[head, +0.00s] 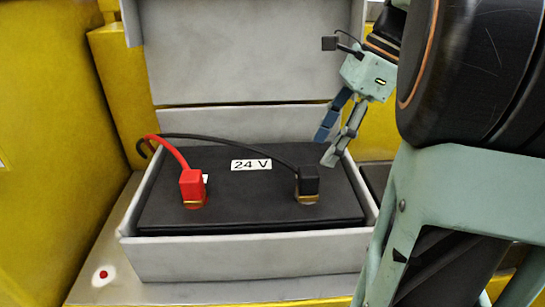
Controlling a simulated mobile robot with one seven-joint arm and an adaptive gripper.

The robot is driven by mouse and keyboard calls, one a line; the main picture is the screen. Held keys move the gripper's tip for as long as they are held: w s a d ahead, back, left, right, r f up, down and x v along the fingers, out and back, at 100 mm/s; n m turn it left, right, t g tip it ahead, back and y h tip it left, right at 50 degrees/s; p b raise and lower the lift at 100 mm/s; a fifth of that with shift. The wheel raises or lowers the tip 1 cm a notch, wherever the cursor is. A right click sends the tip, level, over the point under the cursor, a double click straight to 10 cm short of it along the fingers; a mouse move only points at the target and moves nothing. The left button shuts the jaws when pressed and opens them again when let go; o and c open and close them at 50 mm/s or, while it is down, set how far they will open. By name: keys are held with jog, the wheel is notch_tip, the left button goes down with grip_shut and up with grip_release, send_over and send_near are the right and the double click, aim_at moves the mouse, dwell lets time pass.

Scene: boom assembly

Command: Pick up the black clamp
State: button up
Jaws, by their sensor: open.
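The black clamp (308,181) sits on the right terminal of the black battery (250,205), with a black cable (225,142) running from it to the back left. My gripper (325,147) hangs above the back right part of the battery, behind and slightly right of the black clamp in the picture. Its fingers point down and are apart, with nothing between them. The gripper does not touch the clamp.
A red clamp (193,187) with a red cable sits on the left terminal. The battery lies in an open grey box (245,260) with a raised lid (245,50) behind. Yellow walls (50,120) stand around. My arm covers the right side.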

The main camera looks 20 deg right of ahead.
aim_at(313, 170)
jog(key=x, duration=0.9)
jog(key=shift+d+f, duration=0.15)
jog(key=shift+f, duration=0.1)
grip_shut()
